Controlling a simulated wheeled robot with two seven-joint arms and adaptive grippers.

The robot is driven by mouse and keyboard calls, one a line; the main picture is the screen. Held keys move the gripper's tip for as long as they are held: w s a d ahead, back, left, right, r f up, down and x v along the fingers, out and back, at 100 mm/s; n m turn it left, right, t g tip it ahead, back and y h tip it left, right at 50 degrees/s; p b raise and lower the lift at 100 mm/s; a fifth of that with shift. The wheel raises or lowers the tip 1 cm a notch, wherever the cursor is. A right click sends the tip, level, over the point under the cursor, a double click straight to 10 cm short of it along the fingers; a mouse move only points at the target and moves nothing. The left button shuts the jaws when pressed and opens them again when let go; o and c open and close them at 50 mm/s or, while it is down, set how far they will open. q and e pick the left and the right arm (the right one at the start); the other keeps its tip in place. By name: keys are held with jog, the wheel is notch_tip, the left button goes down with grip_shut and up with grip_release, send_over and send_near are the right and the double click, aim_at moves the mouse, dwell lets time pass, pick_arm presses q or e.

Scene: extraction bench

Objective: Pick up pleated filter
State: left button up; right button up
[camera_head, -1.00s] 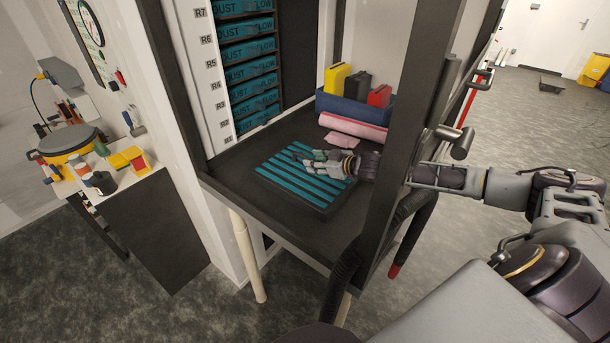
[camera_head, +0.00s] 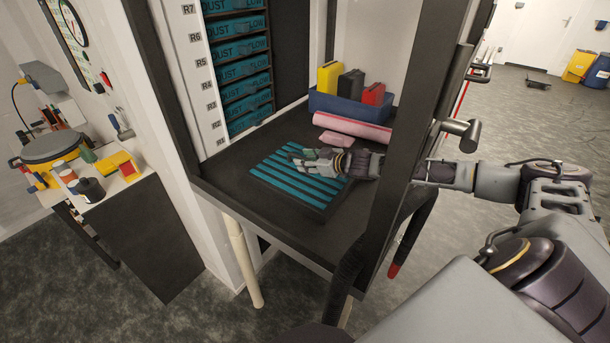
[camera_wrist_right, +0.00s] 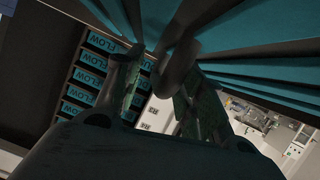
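The pleated filter (camera_head: 283,190), a flat dark panel with teal stripes, lies on the dark cabinet floor. My right gripper (camera_head: 297,158) reaches in from the right, low over the filter's far side. The filter's teal pleats (camera_wrist_right: 270,75) fill the top right there, close beside one finger. I cannot tell whether that finger touches them. My left gripper is not in view.
A dark frame post (camera_head: 400,150) stands in front of my right forearm. Behind the filter are a pink roll (camera_head: 350,125) and a blue bin (camera_head: 330,104) with yellow, black and red items. A rack of teal filters (camera_head: 240,75) stands at the back left.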

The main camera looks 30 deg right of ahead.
grip_shut()
dwell(0.3)
jog(key=shift+w+r, duration=0.1)
jog(key=shift+r, duration=0.1)
jog(key=shift+r, duration=1)
jog(key=shift+r+p, duration=1.3)
jog(key=shift+r, duration=2.6)
jog(key=shift+f, duration=0.1)
